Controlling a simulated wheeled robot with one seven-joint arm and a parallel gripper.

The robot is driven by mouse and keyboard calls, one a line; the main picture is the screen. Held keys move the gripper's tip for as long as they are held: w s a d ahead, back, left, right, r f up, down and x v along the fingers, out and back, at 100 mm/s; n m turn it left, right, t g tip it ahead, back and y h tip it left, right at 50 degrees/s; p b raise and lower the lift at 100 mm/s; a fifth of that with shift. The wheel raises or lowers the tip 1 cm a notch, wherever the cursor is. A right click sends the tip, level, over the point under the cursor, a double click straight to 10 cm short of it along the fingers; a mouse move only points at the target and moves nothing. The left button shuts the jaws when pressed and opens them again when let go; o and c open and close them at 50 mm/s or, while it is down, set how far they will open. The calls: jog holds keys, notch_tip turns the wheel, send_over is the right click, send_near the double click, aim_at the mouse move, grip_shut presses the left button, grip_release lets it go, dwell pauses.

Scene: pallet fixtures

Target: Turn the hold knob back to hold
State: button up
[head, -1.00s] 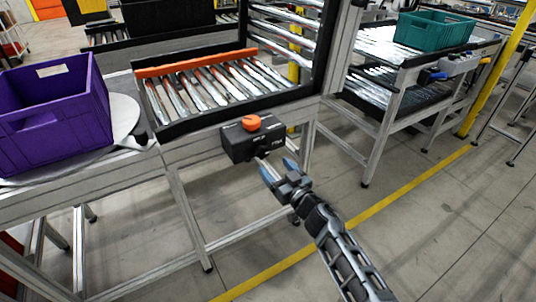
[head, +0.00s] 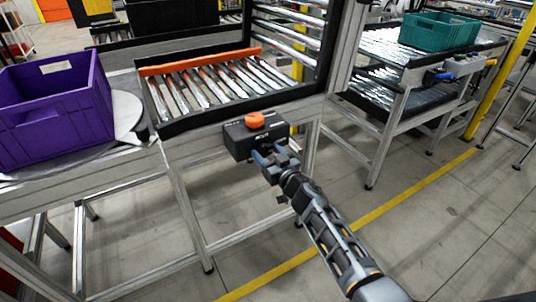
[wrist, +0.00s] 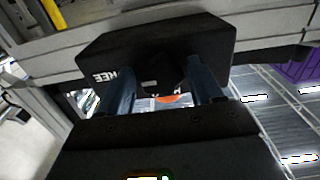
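A black control box (head: 240,141) with an orange round knob (head: 254,120) on top is fixed to the front rail of the roller table. In the wrist view the box (wrist: 120,50) appears upside down with white lettering, and a sliver of the orange knob (wrist: 168,99) shows past its edge. A dark raised shape (wrist: 184,74), possibly a black knob, is on the face towards me; its setting is not readable. My gripper (head: 267,154) is at the front of the box, below the orange knob. In the wrist view its blue-grey fingers (wrist: 158,68) are apart, with nothing clearly held.
A purple crate (head: 55,110) stands on the left. The roller table (head: 205,82) with an orange bar lies behind the box. A teal crate (head: 440,32) sits on a rack at the right. The floor (head: 450,220) is open at the front right.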

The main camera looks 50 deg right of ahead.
jog(key=c, duration=0.8)
jog(key=shift+n, duration=0.4)
jog(key=n, duration=0.4)
jog(key=shift+p, duration=0.35)
jog(key=n, duration=0.9)
jog(key=shift+d, duration=0.1)
jog(key=shift+n+b, duration=0.4)
jog(key=shift+n, duration=1.6)
